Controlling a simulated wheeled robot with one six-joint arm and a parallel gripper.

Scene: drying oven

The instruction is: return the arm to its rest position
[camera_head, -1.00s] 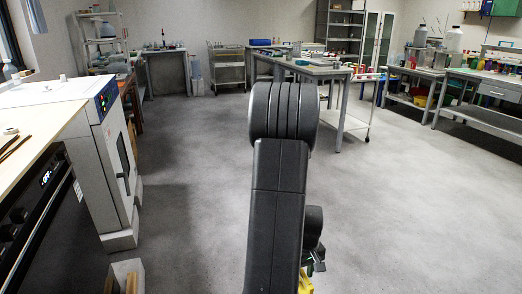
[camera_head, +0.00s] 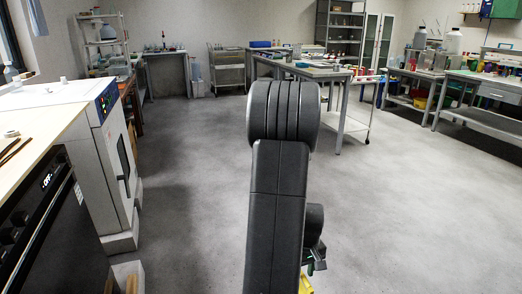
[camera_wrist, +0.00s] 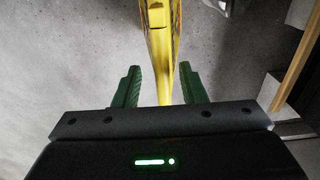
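My arm rises folded in the middle of the head view, with its dark elbow at the top. My gripper (camera_wrist: 160,70) shows in the wrist view as two green fingers held apart. A narrow yellow piece runs between and beyond the fingers, with a gap on each side. I cannot tell what it belongs to. In the head view my gripper is mostly hidden behind the arm; only a small green bit (camera_head: 319,266) shows low on the right side of the arm, near a yellow patch.
A white oven (camera_head: 88,125) with a blue control panel stands on the left, door closed. In front of it is a black-fronted appliance (camera_head: 50,235) under a pale worktop (camera_head: 38,122). Benches (camera_head: 315,70) stand farther back and right. Grey floor (camera_head: 420,220) lies open to the right.

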